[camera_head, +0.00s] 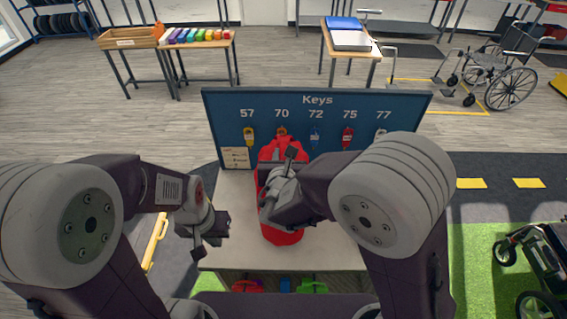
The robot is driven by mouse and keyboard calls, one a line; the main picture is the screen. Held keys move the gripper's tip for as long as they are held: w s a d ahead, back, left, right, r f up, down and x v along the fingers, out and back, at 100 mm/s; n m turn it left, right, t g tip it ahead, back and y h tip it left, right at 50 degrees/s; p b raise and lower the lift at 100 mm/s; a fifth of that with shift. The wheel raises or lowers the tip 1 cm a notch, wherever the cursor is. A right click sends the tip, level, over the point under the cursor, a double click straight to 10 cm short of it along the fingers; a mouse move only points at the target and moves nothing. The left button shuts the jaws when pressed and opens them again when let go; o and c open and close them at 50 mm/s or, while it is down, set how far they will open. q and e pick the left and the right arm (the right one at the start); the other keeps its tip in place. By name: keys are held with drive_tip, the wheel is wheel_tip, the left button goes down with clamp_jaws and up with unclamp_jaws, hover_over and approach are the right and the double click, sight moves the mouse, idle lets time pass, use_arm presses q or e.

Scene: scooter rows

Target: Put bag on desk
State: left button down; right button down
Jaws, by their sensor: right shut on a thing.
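A red bag (283,236) is in front of me, over the pale top of the desk (228,254). Its lower end shows above the desk's front part, and its upper part stands in front of the blue key board. I cannot tell whether its bottom touches the desk. My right gripper (287,163) is shut on the bag, and my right arm hides part of it. My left gripper (209,238) is to the left of the bag, near the desk's left edge, apart from the bag. It looks open and empty.
The blue key board (316,103) stands along the desk's far edge, with several coloured keys. Several coloured things are on a shelf below the desk's front edge. A wheelchair (497,72) and two side tables stand farther back. The desk's left front is bare.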

wheel_tip(320, 180, down, 4)
drive_tip(key=shift+f, duration=0.1)
drive_tip(key=c, duration=1.3)
unclamp_jaws()
drive_tip(key=shift+d, duration=0.1)
